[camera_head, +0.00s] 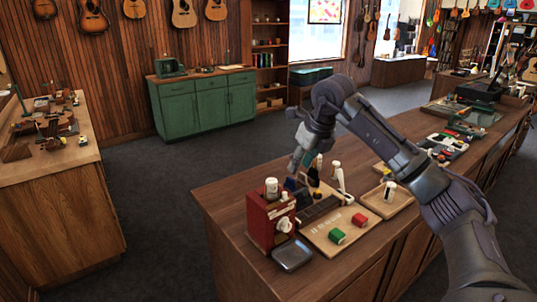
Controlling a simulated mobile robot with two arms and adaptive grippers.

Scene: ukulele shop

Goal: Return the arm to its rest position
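My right arm comes in from the right edge and reaches over the long wooden counter (225,204). Its elbow is bent and its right gripper (294,172) points down above the back of the counter's near end. The gripper is small and dark here, so I cannot tell whether its fingers are open or shut, or whether they hold anything. My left gripper is out of view.
A grey dish (292,255) lies before the red box. White-capped bottles (337,176) stand close to the gripper. A wooden tray (401,205) lies under my forearm. Another workbench (45,172) is at left, a green cabinet (205,105) behind. The floor between is clear.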

